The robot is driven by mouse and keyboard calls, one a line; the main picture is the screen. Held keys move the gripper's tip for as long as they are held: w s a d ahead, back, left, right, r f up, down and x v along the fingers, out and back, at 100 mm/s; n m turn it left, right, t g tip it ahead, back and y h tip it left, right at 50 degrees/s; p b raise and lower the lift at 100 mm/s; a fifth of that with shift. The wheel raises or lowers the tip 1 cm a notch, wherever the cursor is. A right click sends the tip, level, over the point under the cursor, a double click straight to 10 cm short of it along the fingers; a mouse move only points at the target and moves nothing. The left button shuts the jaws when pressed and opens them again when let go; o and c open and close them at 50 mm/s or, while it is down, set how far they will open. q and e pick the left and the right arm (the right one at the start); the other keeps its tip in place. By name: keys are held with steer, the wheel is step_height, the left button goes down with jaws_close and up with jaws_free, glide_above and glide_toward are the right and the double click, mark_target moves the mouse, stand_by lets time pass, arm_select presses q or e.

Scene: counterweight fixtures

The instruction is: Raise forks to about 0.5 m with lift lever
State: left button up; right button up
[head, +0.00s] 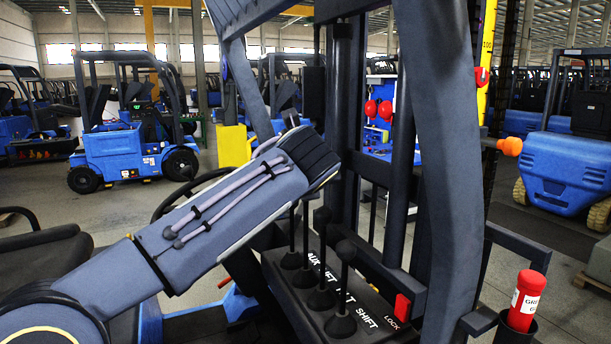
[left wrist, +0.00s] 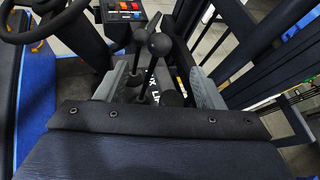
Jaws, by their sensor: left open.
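A black lever panel (head: 350,318) stands at the lower middle of the head view, marked AUX, LIFT, TILT and SHIFT. Part of the AUX and LIFT lettering shows between the fingers. I cannot tell whether they touch. The forks are not visible.
A yellow height scale (head: 487,35) with a red pointer (head: 481,77) stands beside the mast. A red LOCK switch (head: 402,308) sits on the panel's right. A red canister (head: 526,300) and dark posts crowd the right. A steering wheel (left wrist: 45,18) lies left.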

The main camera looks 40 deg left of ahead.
arm_select(q)
steer(key=p+x, duration=0.1)
steer(key=x, duration=0.9)
steer(key=shift+w+a+f, duration=0.15)
steer(key=shift+w+f, duration=0.05)
steer(key=shift+w, duration=0.15)
steer(key=c, duration=0.9)
steer(key=shift+o, duration=0.2)
